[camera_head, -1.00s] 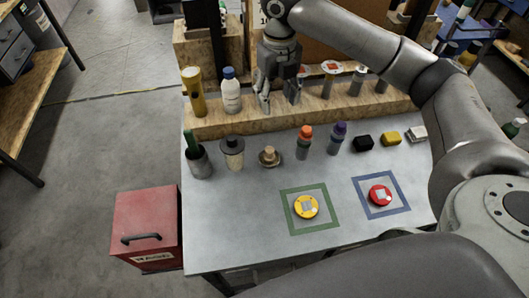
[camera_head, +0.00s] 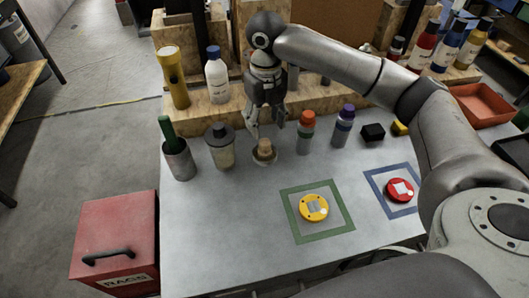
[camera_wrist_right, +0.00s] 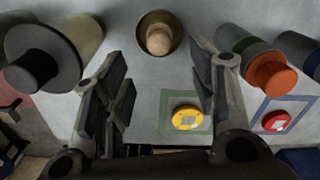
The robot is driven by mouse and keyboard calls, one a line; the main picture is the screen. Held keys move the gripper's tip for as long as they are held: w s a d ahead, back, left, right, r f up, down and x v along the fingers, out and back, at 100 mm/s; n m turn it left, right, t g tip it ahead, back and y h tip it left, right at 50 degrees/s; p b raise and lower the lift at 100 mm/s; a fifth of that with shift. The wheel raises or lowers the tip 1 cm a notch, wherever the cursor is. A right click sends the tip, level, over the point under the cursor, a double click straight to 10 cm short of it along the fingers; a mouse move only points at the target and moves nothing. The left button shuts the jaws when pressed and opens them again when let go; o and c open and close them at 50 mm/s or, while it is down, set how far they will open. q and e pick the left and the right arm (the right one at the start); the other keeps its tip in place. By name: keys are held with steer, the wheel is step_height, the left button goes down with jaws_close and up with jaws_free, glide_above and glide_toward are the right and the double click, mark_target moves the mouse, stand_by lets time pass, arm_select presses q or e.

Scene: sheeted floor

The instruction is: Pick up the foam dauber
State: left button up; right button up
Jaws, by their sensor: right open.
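A short tan knob in a small round dish, which looks like the foam dauber (camera_head: 264,148), stands on the grey table; in the right wrist view the dauber (camera_wrist_right: 159,39) is seen from above, at the top centre. My right gripper (camera_head: 267,130) is open, its fingers pointing down just above and behind the knob. In the right wrist view its two fingers (camera_wrist_right: 157,70) are spread, with bare table between them and the dauber beyond. I see no contact. My left gripper is not in view.
A dark-lidded cup (camera_head: 220,148) stands left of the dauber, and an orange-capped bottle (camera_head: 306,133) and a purple-capped bottle (camera_head: 342,128) stand right. A wooden ledge (camera_head: 212,118) runs behind. The table front around the yellow disc (camera_head: 314,208) is mostly clear.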

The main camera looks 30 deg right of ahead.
mark_target(265, 141)
step_height(265, 141, down, 4)
steer(key=shift+f, duration=0.1)
step_height(265, 141, down, 5)
steer(key=shift+f+p, duration=0.1)
steer(key=shift+p, duration=0.55)
steer(key=shift+c, duration=0.3)
steer(key=c, duration=1)
steer(key=shift+w+r, duration=0.1)
steer(key=shift+r, duration=0.1)
